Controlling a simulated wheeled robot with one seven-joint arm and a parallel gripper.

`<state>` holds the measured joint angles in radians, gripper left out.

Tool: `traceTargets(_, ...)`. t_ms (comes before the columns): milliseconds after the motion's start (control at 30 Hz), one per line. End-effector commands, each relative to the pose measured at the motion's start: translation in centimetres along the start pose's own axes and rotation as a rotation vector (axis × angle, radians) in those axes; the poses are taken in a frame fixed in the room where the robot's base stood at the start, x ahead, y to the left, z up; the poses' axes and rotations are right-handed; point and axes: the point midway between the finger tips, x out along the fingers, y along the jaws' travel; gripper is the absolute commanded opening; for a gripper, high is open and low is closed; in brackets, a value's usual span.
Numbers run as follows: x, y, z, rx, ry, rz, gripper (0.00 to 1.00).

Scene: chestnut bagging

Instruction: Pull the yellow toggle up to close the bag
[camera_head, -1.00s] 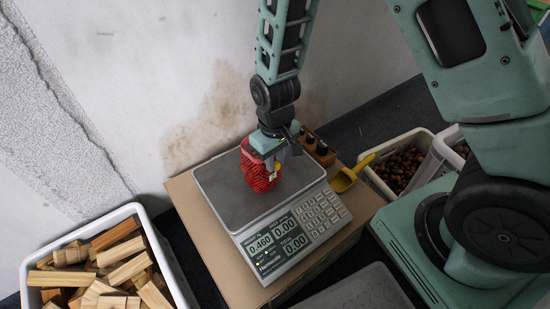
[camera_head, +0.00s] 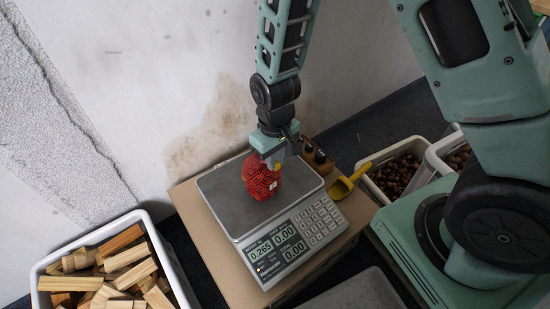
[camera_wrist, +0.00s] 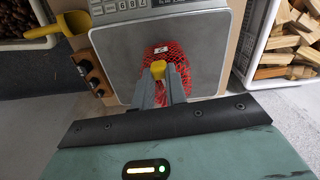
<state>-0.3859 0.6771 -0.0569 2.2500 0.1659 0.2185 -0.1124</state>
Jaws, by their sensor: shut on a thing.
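The red net bag (camera_head: 259,183) stands on the scale's grey plate (camera_head: 225,200), with dark contents showing through the mesh. It also shows in the wrist view (camera_wrist: 166,52), with a small white label on it. My gripper (camera_head: 279,158) is above the top of the bag, pointing down. The yellow toggle (camera_wrist: 158,69) sits between my fingertips in the wrist view, and my gripper is shut on it. Only a small yellow patch of the toggle shows in the head view. The bag's neck is largely hidden by my fingers.
The scale display (camera_head: 268,246) reads 0.265. A yellow scoop (camera_head: 345,184) and a wooden block holding dark bottles (camera_head: 319,154) are right of the scale. Chestnut bins (camera_head: 397,172) stand farther right, and a white crate of wood (camera_head: 150,228) is at left.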

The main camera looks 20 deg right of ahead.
Motion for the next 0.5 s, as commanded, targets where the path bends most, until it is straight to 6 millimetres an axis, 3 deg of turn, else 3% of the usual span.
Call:
traceTargets(233,0.02,-0.01,-0.05,0.0,0.001,0.0,0.0)
traceTargets(267,0.02,-0.01,-0.05,0.0,0.001,0.0,0.17)
traceTargets(333,0.02,-0.01,-0.05,0.0,0.002,0.0,0.36)
traceTargets(367,0.02,-0.01,-0.05,0.0,0.001,0.0,0.4)
traceTargets(500,0.04,-0.01,-0.04,0.0,0.001,0.0,0.4)
